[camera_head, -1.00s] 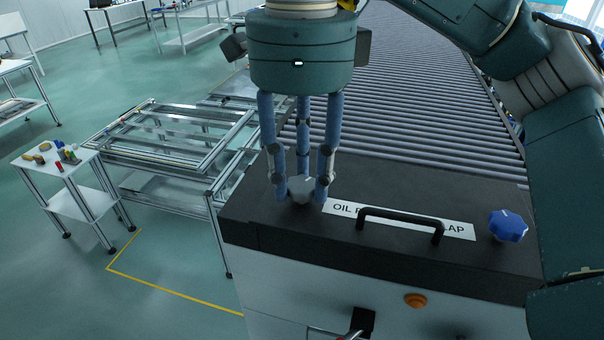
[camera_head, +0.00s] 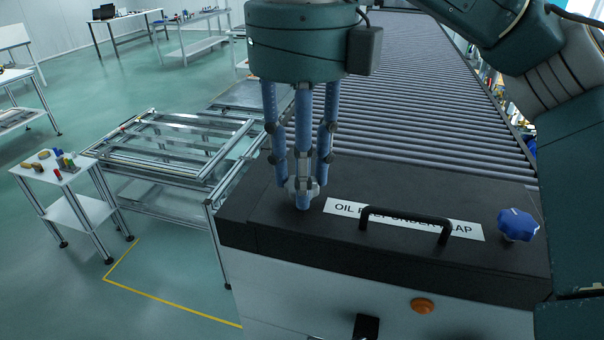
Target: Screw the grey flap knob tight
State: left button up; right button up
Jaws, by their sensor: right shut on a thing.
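The grey flap knob (camera_head: 292,188) sits on the left part of the black flap (camera_head: 385,255) and is mostly hidden behind fingers. My right gripper (camera_head: 302,190) points straight down over it, its three blue fingers closed around the knob. One finger stands in front of the knob, the others beside and behind it. A blue knob (camera_head: 518,225) stands on the right end of the flap, apart from the gripper. My left gripper is out of view.
A black handle (camera_head: 405,220) rises from the flap in front of a white label. An orange button (camera_head: 422,306) is on the front panel below. A roller conveyor (camera_head: 440,110) lies behind. A small white table (camera_head: 55,168) with coloured objects stands at left.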

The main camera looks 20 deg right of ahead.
jog(key=m+b, duration=0.1)
jog(key=m, duration=0.3)
jog(key=shift+m, duration=0.3)
jog(key=m+b, duration=0.2)
jog(key=m, duration=0.3)
jog(key=m+b, duration=0.1)
jog(key=m, duration=0.4)
jog(key=shift+b, duration=0.3)
jog(key=shift+m+b, duration=0.75)
jog(key=shift+m, duration=1.55)
jog(key=o, duration=1.2)
jog(key=shift+r, duration=0.1)
notch_tip(320, 180, up, 7)
jog(key=shift+f, duration=0.2)
jog(key=shift+r, duration=0.35)
